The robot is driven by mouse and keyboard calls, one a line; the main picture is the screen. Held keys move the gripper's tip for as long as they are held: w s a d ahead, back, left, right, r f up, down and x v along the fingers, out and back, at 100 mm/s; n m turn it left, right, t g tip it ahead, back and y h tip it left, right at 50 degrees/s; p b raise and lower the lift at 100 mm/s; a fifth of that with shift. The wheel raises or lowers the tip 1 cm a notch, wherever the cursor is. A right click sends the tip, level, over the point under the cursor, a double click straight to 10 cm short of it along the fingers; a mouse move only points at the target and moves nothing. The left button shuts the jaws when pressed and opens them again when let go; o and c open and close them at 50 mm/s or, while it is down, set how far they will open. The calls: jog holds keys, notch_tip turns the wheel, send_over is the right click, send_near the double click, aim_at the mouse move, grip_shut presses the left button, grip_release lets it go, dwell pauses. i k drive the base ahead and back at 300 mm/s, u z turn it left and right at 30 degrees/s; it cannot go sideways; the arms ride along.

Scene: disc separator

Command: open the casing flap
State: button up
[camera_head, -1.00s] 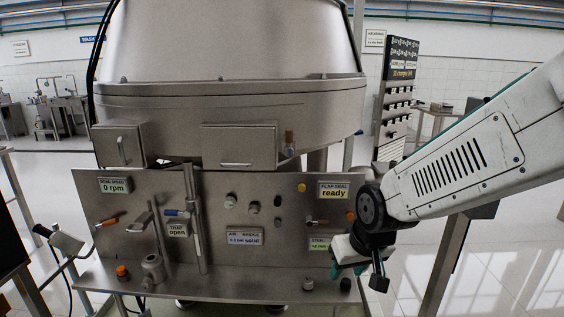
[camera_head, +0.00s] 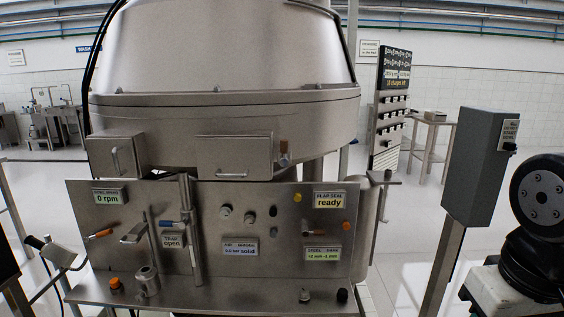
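The large steel separator casing (camera_head: 225,110) stands in front of me. A wide flat flap (camera_head: 235,150) with a bar handle (camera_head: 231,175) along its bottom edge is on the casing front and looks closed. A small orange-brown latch (camera_head: 283,147) sits at its right. A second, smaller box cover (camera_head: 117,155) with an upright handle is to the left; I cannot tell for sure which is the casing flap. A panel label (camera_head: 329,200) reads "FLAP SEAL ready". My gripper is out of the picture; only part of my arm shows at the right edge.
The control panel (camera_head: 100,235) below carries knobs, levers and a "0 rpm" display (camera_head: 110,197). A ledge (camera_head: 220,295) juts out under it. A grey post box (camera_head: 480,165) stands to the right. A perforated tag board (camera_head: 390,110) stands behind.

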aim_at(223, 159)
jog(key=z, duration=0.2)
jog(key=k, duration=0.4)
jog(key=u, duration=1.1)
jog(key=i, duration=1.1)
jog(key=z, duration=0.35)
